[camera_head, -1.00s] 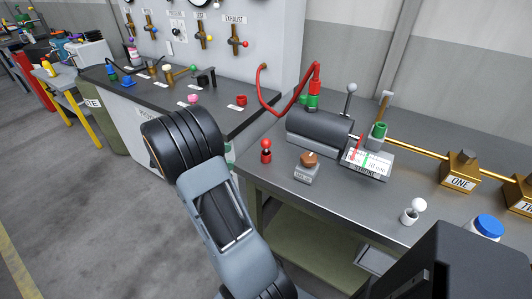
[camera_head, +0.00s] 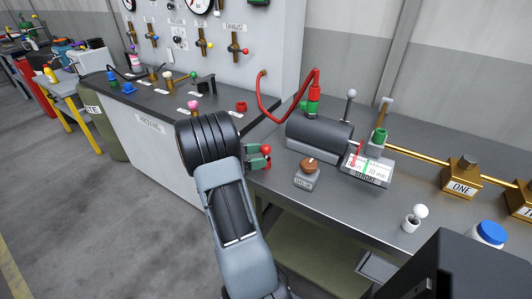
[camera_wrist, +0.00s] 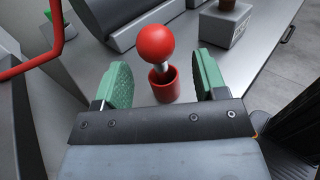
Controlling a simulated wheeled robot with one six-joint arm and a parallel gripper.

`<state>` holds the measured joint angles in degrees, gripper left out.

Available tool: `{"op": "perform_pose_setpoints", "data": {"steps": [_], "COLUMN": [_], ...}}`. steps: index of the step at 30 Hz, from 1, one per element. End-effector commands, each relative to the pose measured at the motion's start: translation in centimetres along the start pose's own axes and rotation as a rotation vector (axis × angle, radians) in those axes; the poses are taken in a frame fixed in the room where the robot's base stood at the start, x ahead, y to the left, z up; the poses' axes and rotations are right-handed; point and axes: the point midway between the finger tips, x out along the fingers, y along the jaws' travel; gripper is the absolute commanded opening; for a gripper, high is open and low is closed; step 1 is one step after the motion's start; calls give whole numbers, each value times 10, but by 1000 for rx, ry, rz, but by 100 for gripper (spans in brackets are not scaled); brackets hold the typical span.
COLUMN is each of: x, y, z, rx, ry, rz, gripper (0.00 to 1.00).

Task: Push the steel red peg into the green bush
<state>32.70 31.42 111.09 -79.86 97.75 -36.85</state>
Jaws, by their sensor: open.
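The steel red peg (camera_head: 267,150) has a red ball knob. In the wrist view the peg (camera_wrist: 156,43) stands in a red cup (camera_wrist: 163,86), with a bit of steel shank showing. My gripper (camera_wrist: 163,74) is open, its green finger pads on either side of the peg and cup, apart from them. In the head view my gripper (camera_head: 258,156) is at the bench's left edge, partly hidden by my arm. A green bush (camera_head: 379,136) sits on a grey block behind the gauge, right of the dark cylinder; I take it for the task's bush.
The dark cylinder (camera_head: 319,136) with a red hose (camera_head: 262,99) stands behind the peg. A brown-knobbed block (camera_head: 308,175) is right of it. The gauge box (camera_head: 367,168), brass block ONE (camera_head: 462,177) and a white ball-topped peg (camera_head: 420,212) stand further right.

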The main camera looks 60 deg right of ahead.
Motion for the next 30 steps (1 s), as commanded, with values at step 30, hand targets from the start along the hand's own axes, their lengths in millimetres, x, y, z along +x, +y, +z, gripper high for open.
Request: {"op": "perform_pose_setpoints", "data": {"steps": [30], "x": [46], "y": [1], "z": [1], "rx": [1], "ry": [1], "rz": [0], "gripper": [32]}}
